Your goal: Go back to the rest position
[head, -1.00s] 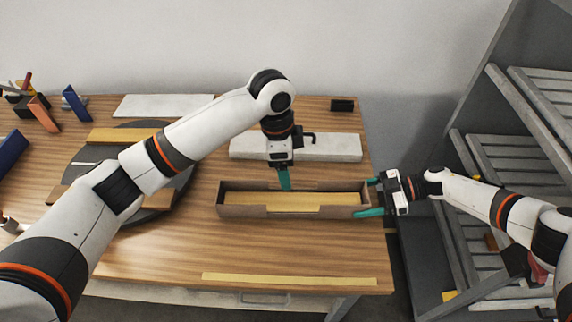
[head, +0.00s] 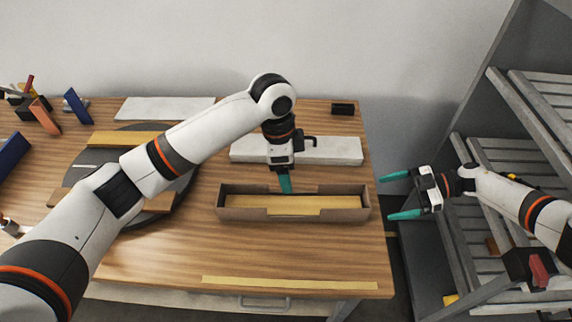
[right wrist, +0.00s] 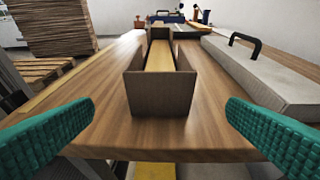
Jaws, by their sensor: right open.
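My right gripper (head: 396,199) is open and empty, off the right edge of the table, with a gap between its teal fingers and the box. Both fingers also show wide apart in the right wrist view (right wrist: 155,138). My left gripper (head: 285,182) points down at the far wall of a long brown box (head: 290,214); whether its jaws are open or shut is hidden. The box holds a yellow strip (head: 290,202) along its length. The box's end wall (right wrist: 159,95) faces the right wrist camera, upright on the table.
A wooden table (head: 320,250) bears a pale slab (head: 335,151) with a black handle behind the box, a dark round turntable (head: 185,185) at left, and a yellow strip (head: 290,281) near the front edge. A grey slatted rack (head: 500,150) stands close on the right.

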